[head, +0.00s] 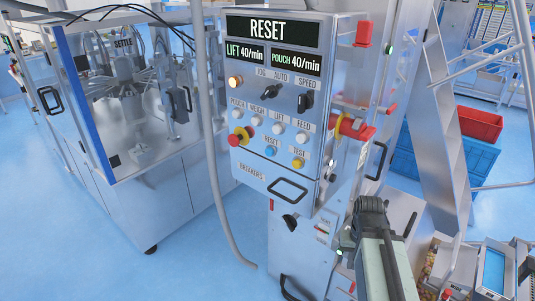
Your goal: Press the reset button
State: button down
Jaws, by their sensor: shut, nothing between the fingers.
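The blue reset button (270,150) sits in the lower row of the grey control panel (262,175), under a label reading RESET. The panel's top display (271,30) also reads RESET. A red emergency knob on a yellow base (241,136) is to its left, and a yellow test button (298,163) is to its right. My arm rises from the bottom right, and its dark end with my gripper (370,204) is below and right of the panel, apart from the button. My gripper is shut and empty; its fingertips are hard to make out.
A handle (287,189) juts from the panel's lower part. A red-and-yellow switch (353,128) sticks out on its right side. A grey pipe (212,140) runs down its left. A glass-walled machine (130,110) stands at left. Red (480,123) and blue crates (478,160) stand at right.

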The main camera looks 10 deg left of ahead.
aim_at(269, 152)
jog(key=k, duration=1.7)
jog(key=u, duration=1.1)
jog(key=i, duration=1.6)
jog(key=u, duration=0.9)
